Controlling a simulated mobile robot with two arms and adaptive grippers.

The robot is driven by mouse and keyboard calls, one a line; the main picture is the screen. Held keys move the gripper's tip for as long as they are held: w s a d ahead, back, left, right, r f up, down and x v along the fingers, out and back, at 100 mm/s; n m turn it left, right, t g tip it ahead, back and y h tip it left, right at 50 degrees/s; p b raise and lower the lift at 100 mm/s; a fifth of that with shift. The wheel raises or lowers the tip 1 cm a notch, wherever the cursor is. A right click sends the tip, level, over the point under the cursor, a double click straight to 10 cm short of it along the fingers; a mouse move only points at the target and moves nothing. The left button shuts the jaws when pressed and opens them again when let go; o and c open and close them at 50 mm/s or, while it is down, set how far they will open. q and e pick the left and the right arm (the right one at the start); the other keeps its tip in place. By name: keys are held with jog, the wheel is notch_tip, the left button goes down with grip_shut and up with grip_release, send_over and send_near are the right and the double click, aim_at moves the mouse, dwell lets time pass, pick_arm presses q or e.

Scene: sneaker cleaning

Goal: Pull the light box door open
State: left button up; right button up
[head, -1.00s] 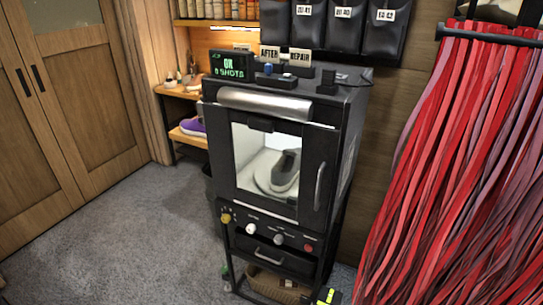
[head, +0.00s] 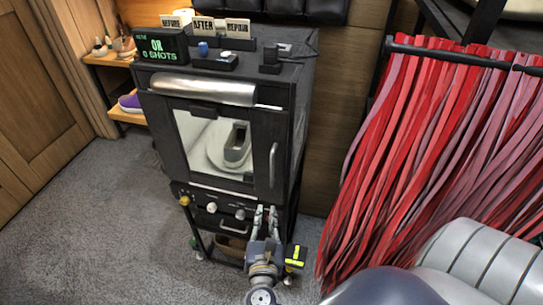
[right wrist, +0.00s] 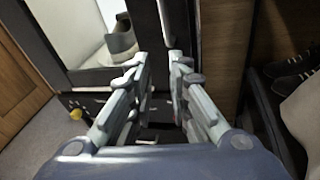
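The black light box (head: 300,110) stands on a stand, and its windowed door (head: 262,130) looks shut. A curved, upright metal handle (head: 273,165) is on the door's right side. Through the window I see a grey sneaker (head: 237,143) on a white round base. My right gripper (head: 265,209) is open and empty, below the handle and in front of the lower control panel. In the right wrist view its fingers (right wrist: 163,63) are apart, with the handle (right wrist: 164,22) ahead between them. My left gripper is not in view.
Red and grey straps (head: 420,140) hang from a rail on the right. Knobs (head: 212,207) and a drawer handle (head: 233,228) sit below the door. A wooden shelf (head: 120,116) stands at left. Grey carpet (head: 90,220) is clear in front and left.

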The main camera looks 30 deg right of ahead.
jog(key=n+h, duration=0.1)
jog(key=h, duration=0.1)
send_near(272, 172)
jog(key=shift+t, duration=0.4)
jog(key=x, duration=1)
jog(key=shift+w+d+f, duration=0.15)
jog(key=shift+d, duration=0.2)
grip_shut()
